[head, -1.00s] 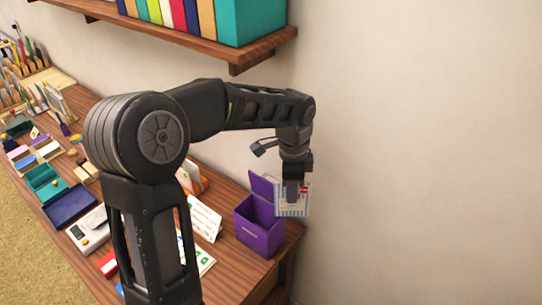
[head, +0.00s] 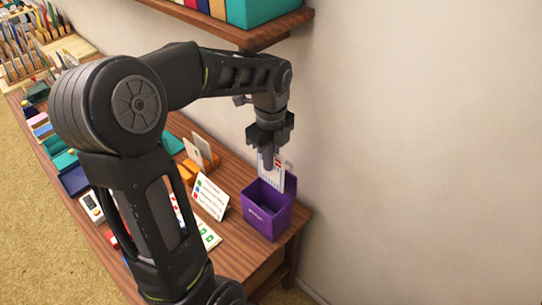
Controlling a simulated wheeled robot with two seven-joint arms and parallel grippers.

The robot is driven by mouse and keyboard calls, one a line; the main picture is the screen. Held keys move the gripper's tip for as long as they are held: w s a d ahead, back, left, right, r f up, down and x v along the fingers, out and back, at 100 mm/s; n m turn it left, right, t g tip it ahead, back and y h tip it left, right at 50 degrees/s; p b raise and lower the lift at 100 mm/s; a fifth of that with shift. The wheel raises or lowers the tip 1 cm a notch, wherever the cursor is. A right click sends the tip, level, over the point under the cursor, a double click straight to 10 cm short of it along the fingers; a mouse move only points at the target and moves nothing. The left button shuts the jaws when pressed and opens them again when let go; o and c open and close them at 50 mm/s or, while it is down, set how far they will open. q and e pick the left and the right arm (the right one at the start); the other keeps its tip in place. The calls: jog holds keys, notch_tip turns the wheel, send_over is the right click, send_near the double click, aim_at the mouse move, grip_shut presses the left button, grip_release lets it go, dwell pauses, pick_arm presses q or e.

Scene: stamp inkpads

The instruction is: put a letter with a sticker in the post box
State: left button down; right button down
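The purple post box (head: 265,222) stands at the right end of the wooden table with its lid (head: 291,185) tipped up and its top open. My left gripper (head: 268,162) points down above the back part of the box. The letter hangs upright over the opening, in front of the lid. A gripper finger hides part of the letter, and I cannot tell whether its lower edge is inside the box. My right gripper is not in view.
A white sign card (head: 210,197) stands left of the box. An orange holder (head: 205,167) with cards is behind it. Inkpads and a blue tray (head: 74,180) lie further left. A wooden shelf (head: 245,35) with folders hangs above the arm.

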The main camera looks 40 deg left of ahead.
aim_at(269, 182)
pick_arm(q)
jog(key=shift+w+a+r, duration=0.2)
jog(key=shift+a+r, duration=0.1)
jog(key=shift+r, duration=0.1)
jog(key=f+b, duration=0.2)
jog(key=f, duration=0.1)
jog(key=f+b, duration=0.3)
jog(key=f, duration=0.1)
jog(key=shift+s+a+f, duration=0.1)
jog(key=shift+s+f, duration=0.05)
jog(key=shift+s, duration=0.05)
jog(key=shift+f+b, duration=1)
jog(key=c, duration=1.5)
grip_release()
jog(key=shift+c, duration=0.2)
jog(key=shift+r, duration=0.1)
notch_tip(269, 182, up, 6)
jog(key=p, duration=0.5)
